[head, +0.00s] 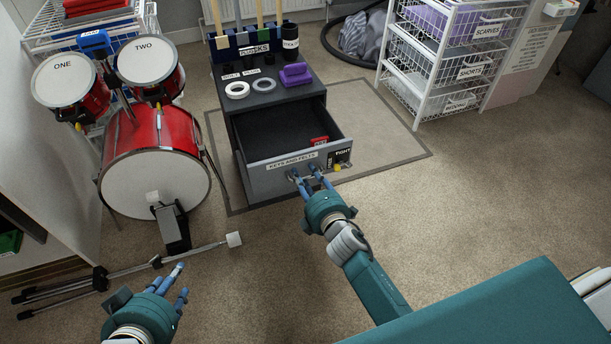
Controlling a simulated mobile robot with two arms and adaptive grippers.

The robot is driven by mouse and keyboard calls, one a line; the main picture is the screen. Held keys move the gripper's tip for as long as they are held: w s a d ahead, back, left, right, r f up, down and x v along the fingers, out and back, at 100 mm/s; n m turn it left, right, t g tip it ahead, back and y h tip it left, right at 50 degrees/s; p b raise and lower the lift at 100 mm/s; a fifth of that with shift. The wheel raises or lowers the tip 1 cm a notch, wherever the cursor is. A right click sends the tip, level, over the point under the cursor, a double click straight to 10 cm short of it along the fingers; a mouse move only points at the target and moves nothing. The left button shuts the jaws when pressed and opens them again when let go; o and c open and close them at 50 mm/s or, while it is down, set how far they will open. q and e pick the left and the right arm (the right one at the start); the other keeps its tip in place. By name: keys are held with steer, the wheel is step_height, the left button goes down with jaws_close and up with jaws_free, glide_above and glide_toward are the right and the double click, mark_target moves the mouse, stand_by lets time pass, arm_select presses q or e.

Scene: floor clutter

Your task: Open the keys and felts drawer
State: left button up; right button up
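The keys and felts drawer (280,174) is the labelled drawer of a dark grey cabinet (219,78). It is pulled well out, and its dark inside shows. A small red item (320,141) is in its front right corner. My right gripper (306,178) is at the drawer's front, with its blue fingertips at the handle below the label. The fingers cover much of the handle, so how firmly they close on it is unclear. My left gripper (175,284) is open and empty, low at the left, above the carpet and away from the drawer.
A red drum set (155,130) stands left of the cabinet, with a fallen stand (130,272) on the floor before it. Tape rings (237,90) and a purple block (295,74) sit on the cabinet. White wire baskets (440,60) stand at the back right. Carpet at right is clear.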

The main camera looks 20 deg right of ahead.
steer(key=v, duration=1.2)
stand_by(0.4)
